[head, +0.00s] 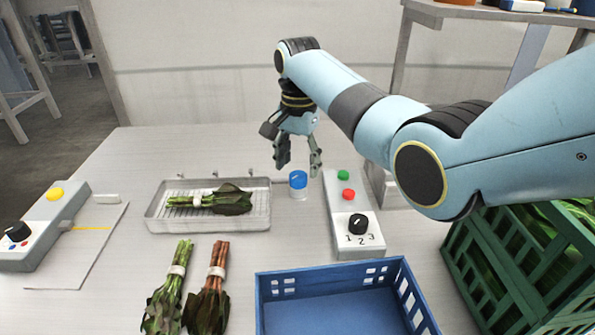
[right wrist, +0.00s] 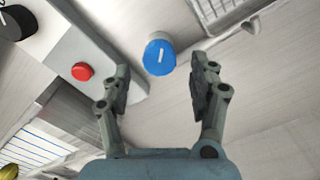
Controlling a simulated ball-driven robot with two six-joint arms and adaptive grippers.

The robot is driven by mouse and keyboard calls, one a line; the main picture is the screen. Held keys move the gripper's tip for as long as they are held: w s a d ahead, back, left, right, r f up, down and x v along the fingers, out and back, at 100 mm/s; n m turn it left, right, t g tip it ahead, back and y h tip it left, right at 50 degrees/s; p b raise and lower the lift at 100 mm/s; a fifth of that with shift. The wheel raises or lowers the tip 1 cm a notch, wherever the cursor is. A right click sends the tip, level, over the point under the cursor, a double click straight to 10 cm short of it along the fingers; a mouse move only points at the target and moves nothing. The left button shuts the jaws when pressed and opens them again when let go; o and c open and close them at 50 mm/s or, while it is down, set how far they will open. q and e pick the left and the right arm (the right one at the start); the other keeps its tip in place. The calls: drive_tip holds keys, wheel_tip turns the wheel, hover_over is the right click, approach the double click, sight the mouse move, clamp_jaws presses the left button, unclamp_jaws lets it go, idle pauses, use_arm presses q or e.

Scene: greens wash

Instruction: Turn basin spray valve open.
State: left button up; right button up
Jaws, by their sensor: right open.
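The basin spray valve (head: 298,181) is a blue round knob with a white mark on top, on a pale base, just right of the wire-racked basin (head: 152,226). In the right wrist view the blue knob (right wrist: 160,56) shows from above, ahead of and between the fingertips. My right gripper (head: 299,170) is open and empty, above and close to the knob, apart from it. Its two open fingers (right wrist: 160,88) also show in the right wrist view. A tied bunch of greens (head: 208,201) lies in the basin. My left gripper is not in view.
A control box (head: 345,247) with green and red buttons and a black dial stands right of the knob. A blue crate (head: 262,300) and two bunches of greens (head: 165,290) are in front. A green crate (head: 480,270) stands right; another control box (head: 45,225) is left.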

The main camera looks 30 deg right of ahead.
drive_tip(key=shift+f, duration=1.45)
drive_tip(key=c, duration=1.2)
drive_tip(key=shift+o, duration=0.2)
drive_tip(key=shift+r+n+p, duration=0.25)
drive_tip(key=shift+n+p, duration=1.2)
drive_tip(key=shift+n, duration=0.35)
drive_tip(key=n+p, duration=0.1)
drive_tip(key=n, duration=0.2)
drive_tip(key=shift+f+n+p, duration=0.1)
drive_tip(key=shift+n+p, duration=0.3)
drive_tip(key=n+p, duration=0.1)
drive_tip(key=n, duration=0.4)
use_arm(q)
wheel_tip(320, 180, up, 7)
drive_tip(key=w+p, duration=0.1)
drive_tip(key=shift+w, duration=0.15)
use_arm(e)
drive_tip(key=n, duration=0.5)
drive_tip(key=shift+w, duration=0.1)
drive_tip(key=shift+n, duration=0.4)
